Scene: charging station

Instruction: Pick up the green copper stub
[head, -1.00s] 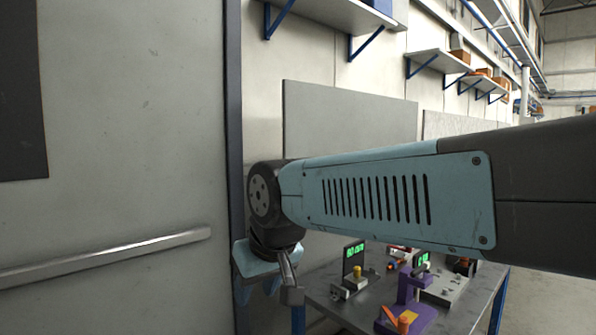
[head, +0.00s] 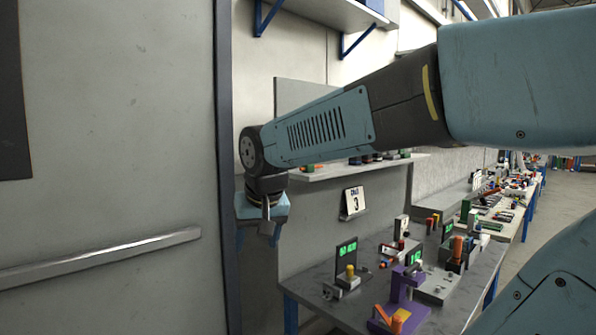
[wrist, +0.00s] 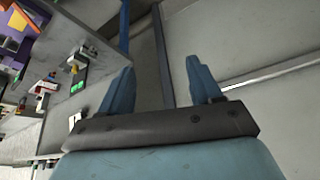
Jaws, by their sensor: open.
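I cannot make out the green copper stub for certain in either view. Small green pieces stand on the workbench (head: 352,300) and beyond it, among them a green block (head: 472,217) farther back, too small to identify.
The bench holds a purple fixture (head: 402,293), a black green-lit display (head: 346,258) and a yellow-knobbed device (head: 349,275). A grey door (head: 110,130) with a bar (head: 100,250) fills the left. A small shelf (head: 345,170) and numbered sign (head: 354,202) are on the wall.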

